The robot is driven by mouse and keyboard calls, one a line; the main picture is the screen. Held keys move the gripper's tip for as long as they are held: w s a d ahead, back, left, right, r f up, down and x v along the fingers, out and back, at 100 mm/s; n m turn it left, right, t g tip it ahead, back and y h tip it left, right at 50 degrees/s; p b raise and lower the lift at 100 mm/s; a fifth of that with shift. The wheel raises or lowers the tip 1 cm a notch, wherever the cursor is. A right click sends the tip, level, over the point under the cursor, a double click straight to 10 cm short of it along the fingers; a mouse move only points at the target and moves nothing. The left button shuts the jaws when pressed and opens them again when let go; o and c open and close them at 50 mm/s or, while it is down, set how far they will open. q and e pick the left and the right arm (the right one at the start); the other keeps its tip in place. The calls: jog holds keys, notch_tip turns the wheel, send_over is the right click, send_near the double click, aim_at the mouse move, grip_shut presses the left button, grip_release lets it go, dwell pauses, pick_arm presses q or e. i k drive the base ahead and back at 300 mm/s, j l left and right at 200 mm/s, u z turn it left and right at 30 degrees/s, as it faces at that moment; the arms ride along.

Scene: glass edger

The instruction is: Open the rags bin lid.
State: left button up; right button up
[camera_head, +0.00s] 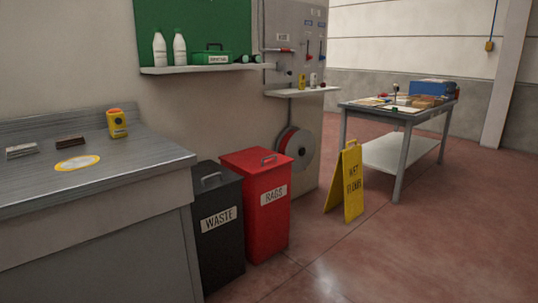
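The rags bin (268,212) is red, with a white label reading RAGS on its front. The bin stands upright on the floor against the wall, near the middle of the head view. Neither of my grippers shows in the head view.
A black waste bin (219,240) stands close against the rags bin's left side. A grey workbench (110,225) is left of it. A hose reel (298,147) hangs behind. A yellow wet-floor sign (351,182) and a table (398,115) stand right. The front-right floor is clear.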

aim_at(254, 160)
jog(key=i+l, duration=0.25)
jog(key=i+l+u, duration=0.15)
jog(key=l, duration=0.25)
jog(key=i+l, duration=0.25)
jog(key=i+l+u, duration=0.15)
jog(key=l, duration=0.3)
jog(key=i+l, duration=0.25)
jog(key=l, duration=0.15)
jog(key=i+l+u, duration=0.15)
jog(key=l, duration=0.2)
